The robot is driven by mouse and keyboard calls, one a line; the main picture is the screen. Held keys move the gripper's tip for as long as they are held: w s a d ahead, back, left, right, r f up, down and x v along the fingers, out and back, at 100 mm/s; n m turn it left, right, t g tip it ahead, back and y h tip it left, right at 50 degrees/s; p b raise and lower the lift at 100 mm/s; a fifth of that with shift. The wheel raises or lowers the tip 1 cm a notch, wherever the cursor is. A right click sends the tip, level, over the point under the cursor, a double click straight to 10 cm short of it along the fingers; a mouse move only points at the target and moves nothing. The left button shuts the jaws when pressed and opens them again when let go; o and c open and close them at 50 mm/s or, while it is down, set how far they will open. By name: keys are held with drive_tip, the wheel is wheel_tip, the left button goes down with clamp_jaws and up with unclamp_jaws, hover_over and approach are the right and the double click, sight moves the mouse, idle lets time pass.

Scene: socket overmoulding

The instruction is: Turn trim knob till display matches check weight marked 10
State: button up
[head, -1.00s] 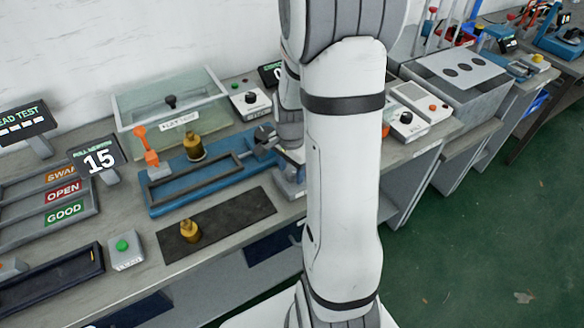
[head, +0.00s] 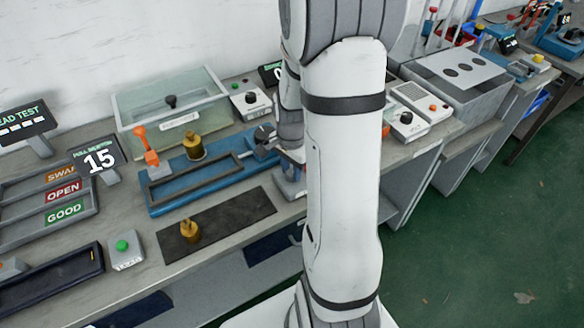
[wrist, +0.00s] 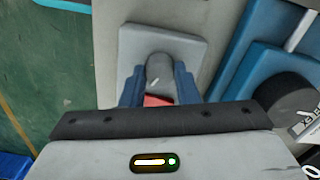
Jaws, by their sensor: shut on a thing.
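The trim knob (wrist: 159,68) is a grey round knob with a white pointer line, on a light grey box in the wrist view. My gripper (wrist: 158,84) is shut on it, with one blue finger on each side. A red patch shows between the fingers below the knob. In the head view my arm hides most of the gripper and the knob. The display (head: 98,160) at the left reads 15. One brass weight (head: 195,147) stands on the blue fixture (head: 165,203); another brass weight (head: 190,231) stands on the dark mat (head: 232,217). Their markings are not legible.
A green-button box (head: 124,248) and a dark tray (head: 45,290) are at the front left. A black cylinder (wrist: 275,106) is right of my gripper.

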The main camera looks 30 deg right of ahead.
sight(291, 172)
drive_tip(key=shift+n+b, duration=0.55)
drive_tip(key=shift+n, duration=2.25)
drive_tip(key=o, duration=1)
wheel_tip(291, 172, up, 8)
drive_tip(key=shift+f, duration=0.1)
drive_tip(key=shift+a, duration=0.1)
